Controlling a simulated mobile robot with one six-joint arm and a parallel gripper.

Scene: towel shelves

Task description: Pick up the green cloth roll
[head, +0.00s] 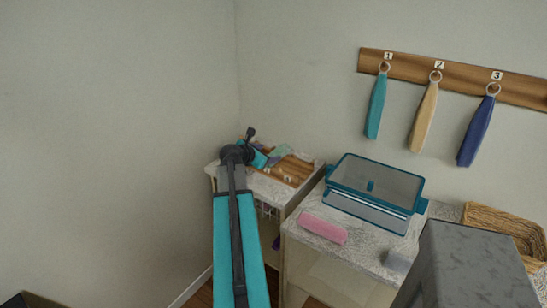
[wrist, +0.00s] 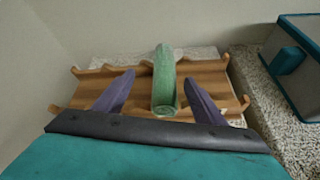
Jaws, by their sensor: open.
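The green cloth roll (wrist: 164,82) lies lengthwise in a notched wooden rack (wrist: 211,75), pointing away from me in the wrist view. My gripper (wrist: 158,78) is open, with one purple finger on each side of the roll. Gaps show between the fingers and the roll, so I see no grip on it. In the head view the roll (head: 279,151) is a small pale green patch on the rack (head: 291,169), beside my gripper (head: 266,157) and partly hidden by it.
A teal-framed box (head: 372,190) stands on the speckled counter to the right. A pink roll (head: 323,228), a small grey block (head: 398,261) and a wicker basket (head: 505,228) are also there. Towels hang from a numbered wall rail (head: 455,76). Walls close off the left and back.

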